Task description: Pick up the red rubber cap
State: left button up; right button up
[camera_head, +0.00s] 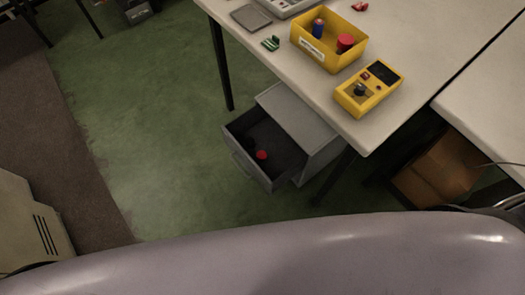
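A small round red object (262,155), which looks like a cap, lies inside the open dark drawer (236,155) of the grey cabinet (305,125) under the table. A larger red round piece (346,42) sits in the yellow bin (329,58) on the table, beside a blue cylinder (318,28). A small red item (360,6) lies on the table behind the bin. I cannot tell for certain which of these is the rubber cap. Neither of my grippers is in view.
The light table (425,45) also holds a yellow meter (368,88), a small green item (270,43) and a flat grey tray (251,17). Its dark leg (220,65) stands near the drawer. A brown box (440,170) sits at right. Green floor (165,120) left of the drawer is clear.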

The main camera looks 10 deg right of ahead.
aim_at(261, 155)
jog(key=i+j+z, duration=0.15)
jog(key=j+z, duration=0.25)
jog(key=j, duration=0.5)
jog(key=j+z, duration=0.45)
jog(key=j, duration=0.45)
